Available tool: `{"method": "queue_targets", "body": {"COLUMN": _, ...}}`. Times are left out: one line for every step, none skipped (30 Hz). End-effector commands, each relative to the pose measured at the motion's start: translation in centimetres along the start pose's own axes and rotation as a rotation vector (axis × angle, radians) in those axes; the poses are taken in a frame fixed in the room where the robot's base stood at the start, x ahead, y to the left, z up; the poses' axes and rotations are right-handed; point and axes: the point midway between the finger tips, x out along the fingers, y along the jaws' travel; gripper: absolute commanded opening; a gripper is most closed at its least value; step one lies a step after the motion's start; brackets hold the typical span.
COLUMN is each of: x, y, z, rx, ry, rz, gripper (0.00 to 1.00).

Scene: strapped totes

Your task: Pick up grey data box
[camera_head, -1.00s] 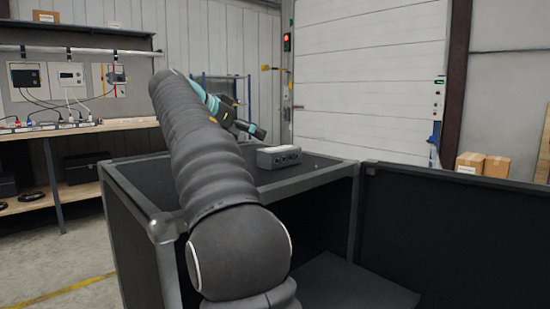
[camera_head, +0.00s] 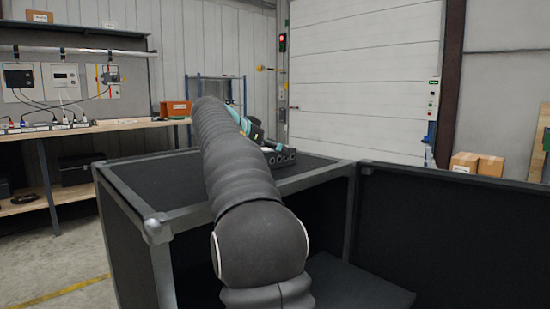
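The grey data box (camera_head: 283,157) sits on the black top of a metal-framed cabinet. It has a row of dark ports along its front. Its left part and most of its top are hidden behind my arm and gripper. My gripper (camera_head: 263,140), black and teal, is just above or beside the box, mostly hidden by my own dark sleeved arm. I cannot tell whether its fingers touch the box or whether they are open.
The cabinet frame (camera_head: 250,191) has a raised front edge and an open dark bay below. A dark panel (camera_head: 455,225) stands to the right. A workbench (camera_head: 125,125) with an orange box (camera_head: 176,108) is behind left. Cardboard boxes (camera_head: 477,163) sit at right.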

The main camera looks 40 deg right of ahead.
Motion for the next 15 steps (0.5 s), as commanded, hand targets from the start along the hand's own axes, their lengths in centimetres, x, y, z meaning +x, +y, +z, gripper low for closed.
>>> {"method": "queue_targets", "body": {"x": 0.04, "y": 0.0, "z": -0.01, "rx": 0.0, "ry": 0.0, "rz": 0.0, "gripper": 0.94}}
{"method": "queue_targets", "body": {"x": 0.03, "y": 0.0, "z": -0.01, "rx": 0.0, "ry": 0.0, "rz": 0.0, "gripper": 0.94}}
{"method": "queue_targets", "body": {"x": 0.02, "y": 0.0, "z": 0.0, "rx": 0.0, "ry": 0.0, "rz": 0.0, "gripper": 0.94}}
{"method": "queue_targets", "body": {"x": 0.01, "y": 0.0, "z": -0.01, "rx": 0.0, "ry": 0.0, "rz": 0.0, "gripper": 0.94}}
{"method": "queue_targets", "body": {"x": 0.01, "y": 0.0, "z": -0.01, "rx": 0.0, "ry": 0.0, "rz": 0.0, "gripper": 0.94}}
{"method": "queue_targets", "body": {"x": 0.01, "y": 0.0, "z": -0.01, "rx": 0.0, "ry": 0.0, "rz": 0.0, "gripper": 0.86}}
{"method": "queue_targets", "body": {"x": 0.0, "y": 0.0, "z": -0.01, "rx": 0.0, "ry": 0.0, "rz": 0.0, "gripper": 0.79}}
{"method": "queue_targets", "body": {"x": 0.0, "y": 0.0, "z": -0.01, "rx": 0.0, "ry": 0.0, "rz": 0.0, "gripper": 0.71}}
{"method": "queue_targets", "body": {"x": 0.0, "y": 0.0, "z": -0.01, "rx": 0.0, "ry": 0.0, "rz": 0.0, "gripper": 0.61}}
{"method": "queue_targets", "body": {"x": -0.01, "y": 0.0, "z": -0.01, "rx": 0.0, "ry": 0.0, "rz": 0.0, "gripper": 0.54}}
{"method": "queue_targets", "body": {"x": -0.01, "y": 0.0, "z": -0.01, "rx": 0.0, "ry": 0.0, "rz": 0.0, "gripper": 0.46}}
{"method": "queue_targets", "body": {"x": -0.01, "y": 0.01, "z": -0.01, "rx": 0.001, "ry": 0.0, "rz": 0.0, "gripper": 0.36}}
{"method": "queue_targets", "body": {"x": -0.01, "y": 0.01, "z": -0.01, "rx": 0.001, "ry": 0.0, "rz": 0.0, "gripper": 0.29}}
{"method": "queue_targets", "body": {"x": 0.0, "y": 0.01, "z": -0.01, "rx": 0.001, "ry": 0.0, "rz": 0.0, "gripper": 0.21}}
{"method": "queue_targets", "body": {"x": 0.0, "y": 0.01, "z": 0.0, "rx": 0.001, "ry": 0.0, "rz": 0.0, "gripper": 0.11}}
